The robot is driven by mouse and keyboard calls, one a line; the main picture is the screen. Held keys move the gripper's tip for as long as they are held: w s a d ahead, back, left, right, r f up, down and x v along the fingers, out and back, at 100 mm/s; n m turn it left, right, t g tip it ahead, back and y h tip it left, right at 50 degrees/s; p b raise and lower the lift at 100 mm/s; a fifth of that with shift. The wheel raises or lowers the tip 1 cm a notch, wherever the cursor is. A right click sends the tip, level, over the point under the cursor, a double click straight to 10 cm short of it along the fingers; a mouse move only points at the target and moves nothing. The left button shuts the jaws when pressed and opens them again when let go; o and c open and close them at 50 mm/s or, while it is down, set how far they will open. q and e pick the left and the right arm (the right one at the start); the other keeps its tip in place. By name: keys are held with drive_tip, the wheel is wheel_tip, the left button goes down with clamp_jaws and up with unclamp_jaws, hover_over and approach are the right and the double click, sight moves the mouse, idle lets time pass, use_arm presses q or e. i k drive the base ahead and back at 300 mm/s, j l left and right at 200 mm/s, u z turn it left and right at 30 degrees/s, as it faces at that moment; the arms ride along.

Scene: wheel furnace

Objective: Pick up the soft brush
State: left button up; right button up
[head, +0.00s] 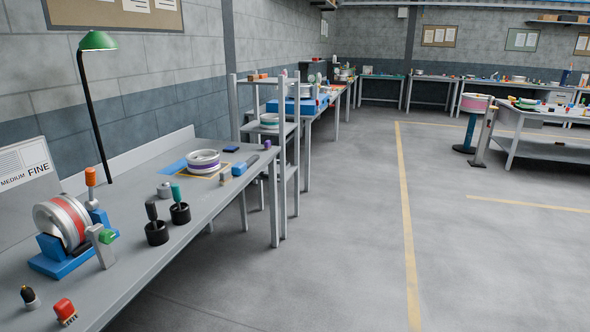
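No gripper of mine shows in the head view. A small red-topped item with a tan lower part (65,310) stands near the front edge of the grey workbench (135,268), at the lower left. It may be a brush, but I cannot tell whether it is the soft brush. A small black-topped item with a grey base (30,297) stands to its left. A black-handled tool (152,211) and a green-handled tool (176,194) stand upright in black holders farther along the bench.
A wheel with a red band (68,222) sits on a blue stand behind the small items. A green lamp (98,41) rises from the bench. A grey shelf rack (296,140) stands past the bench's far end. The floor (350,230) to the right is clear.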

sight(226, 178)
drive_tip(key=i+l, duration=0.1)
drive_tip(key=i, duration=0.4)
drive_tip(key=i+l+z, duration=0.15)
drive_tip(key=i, duration=0.35)
drive_tip(key=i+u, duration=0.45)
drive_tip(key=i+l+u, duration=0.1)
drive_tip(key=i+u, duration=0.4)
drive_tip(key=i+l+u, duration=0.3)
drive_tip(key=u, duration=0.15)
drive_tip(key=i, duration=0.1)
